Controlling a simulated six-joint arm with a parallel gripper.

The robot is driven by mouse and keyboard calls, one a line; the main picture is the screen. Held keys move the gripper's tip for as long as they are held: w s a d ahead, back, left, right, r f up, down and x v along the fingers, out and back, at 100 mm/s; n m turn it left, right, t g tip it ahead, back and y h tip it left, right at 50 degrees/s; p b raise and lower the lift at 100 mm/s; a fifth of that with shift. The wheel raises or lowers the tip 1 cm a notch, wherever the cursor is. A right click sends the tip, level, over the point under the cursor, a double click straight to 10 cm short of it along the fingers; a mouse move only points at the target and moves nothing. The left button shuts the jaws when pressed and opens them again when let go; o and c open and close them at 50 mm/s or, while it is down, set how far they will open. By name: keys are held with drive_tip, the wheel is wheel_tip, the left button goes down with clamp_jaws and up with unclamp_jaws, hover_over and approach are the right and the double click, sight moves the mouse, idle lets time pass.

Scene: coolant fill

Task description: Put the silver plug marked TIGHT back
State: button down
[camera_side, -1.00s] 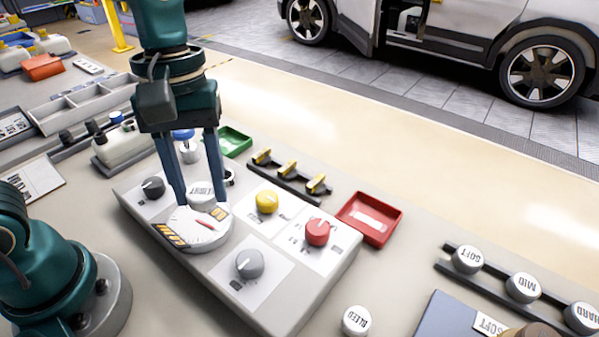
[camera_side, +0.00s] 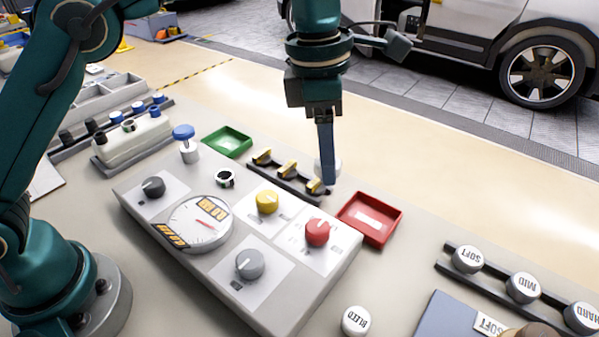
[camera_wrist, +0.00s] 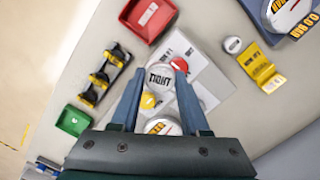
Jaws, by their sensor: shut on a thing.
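The silver plug marked TIGHT (camera_wrist: 159,72) is held between the fingertips of my gripper (camera_wrist: 160,80). Its lettered top faces the wrist camera. In the side view my gripper (camera_side: 327,183) is beyond the control panel, near the right end of the black rack with yellow clips (camera_side: 291,177). The plug (camera_side: 338,166) is partly hidden behind a finger there, and I cannot tell its height. A dark-centred round port with a pale ring (camera_side: 225,179) stands at the panel's far edge, well left of my gripper, with nothing in it.
The panel carries a gauge (camera_side: 199,224), yellow knob (camera_side: 266,202), red knob (camera_side: 317,232) and grey knobs. A red tray (camera_side: 369,218) lies right of my gripper, a green tray (camera_side: 227,141) to the left. A blue-topped plug (camera_side: 184,134) stands near the port.

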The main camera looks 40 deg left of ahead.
drive_tip(key=shift+w+d+f, duration=0.1)
drive_tip(key=shift+d+f, duration=0.3)
drive_tip(key=shift+f, duration=0.2)
drive_tip(key=shift+d+f, duration=0.15)
drive_tip(key=shift+f, duration=0.2)
drive_tip(key=s+d+f, duration=0.1)
drive_tip(key=d+f, duration=0.1)
drive_tip(key=d, duration=0.1)
drive_tip(key=s+d+f, duration=0.1)
drive_tip(key=d+f, duration=0.1)
drive_tip(key=d, duration=0.2)
drive_tip(key=s+d+f, duration=0.1)
drive_tip(key=d+f, duration=0.2)
drive_tip(key=d, duration=0.1)
drive_tip(key=shift+s+d, duration=0.1)
drive_tip(key=shift+s, duration=0.1)
drive_tip(key=shift+f, duration=2)
drive_tip(key=shift+f, duration=0.15)
drive_tip(key=shift+c, duration=1.9)
unclamp_jaws()
